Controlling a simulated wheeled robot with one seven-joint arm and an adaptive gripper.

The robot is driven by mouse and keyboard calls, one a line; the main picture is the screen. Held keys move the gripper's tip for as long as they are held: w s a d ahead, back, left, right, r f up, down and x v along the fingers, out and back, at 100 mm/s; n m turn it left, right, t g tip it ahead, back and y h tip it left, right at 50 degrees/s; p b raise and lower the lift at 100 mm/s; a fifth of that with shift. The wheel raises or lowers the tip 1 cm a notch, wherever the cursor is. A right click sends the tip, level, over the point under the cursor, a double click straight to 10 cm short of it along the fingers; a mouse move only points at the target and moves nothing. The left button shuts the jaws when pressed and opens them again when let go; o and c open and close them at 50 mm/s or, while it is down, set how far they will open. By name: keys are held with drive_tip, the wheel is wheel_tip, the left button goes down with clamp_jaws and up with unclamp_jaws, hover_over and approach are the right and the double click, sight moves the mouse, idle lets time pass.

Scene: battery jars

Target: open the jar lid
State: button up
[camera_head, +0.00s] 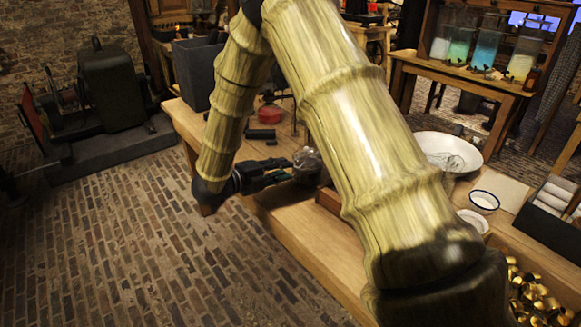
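A small, dark, glassy round object (308,161), possibly the jar, stands on the wooden workbench (305,232), partly hidden behind my arm. I cannot make out a separate lid on it. My gripper (290,171) is at the left of this object, pointing right towards it, low over the bench's left edge. Its dark fingers end close to the object; whether they touch it, or are open or shut, is too small to tell. Several glass jars with green, blue and pale liquid (487,52) stand on another table at the back right.
A red item (270,114) and small black blocks (261,134) lie behind my gripper. A white basin (449,146) with a whisk, an enamel bowl (484,202), a dark box of white rolls (553,203) and brass pieces (535,296) are at right. Brick floor (130,240) is clear at left.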

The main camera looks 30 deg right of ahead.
sight(304, 158)
drive_tip(key=shift+x, duration=1.9)
clamp_jaws()
